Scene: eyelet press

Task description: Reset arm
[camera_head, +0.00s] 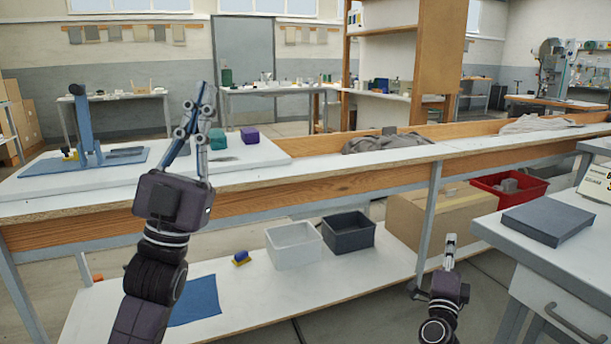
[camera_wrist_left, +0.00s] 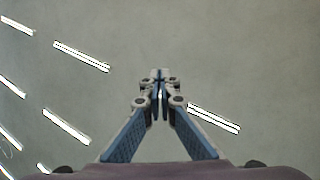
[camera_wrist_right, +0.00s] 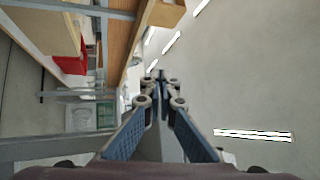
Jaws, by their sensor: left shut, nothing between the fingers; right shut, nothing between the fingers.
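My left gripper (camera_head: 203,95) is raised in front of the white tabletop on the left, fingers pointing up. It is shut and empty; the left wrist view also shows its closed fingertips (camera_wrist_left: 160,75) against the ceiling and its lights. My right gripper (camera_head: 450,238) is low at the right in the head view, in front of the bench, pointing up. It is shut and empty, and its closed fingertips (camera_wrist_right: 158,75) show in the right wrist view. The eyelet press (camera_head: 82,125), a blue lever on a blue base, stands on the tabletop left of my left gripper.
A green block (camera_head: 217,139) and a purple block (camera_head: 250,135) sit on the tabletop. A white bin (camera_head: 293,244) and a dark bin (camera_head: 348,232) stand on the lower shelf.

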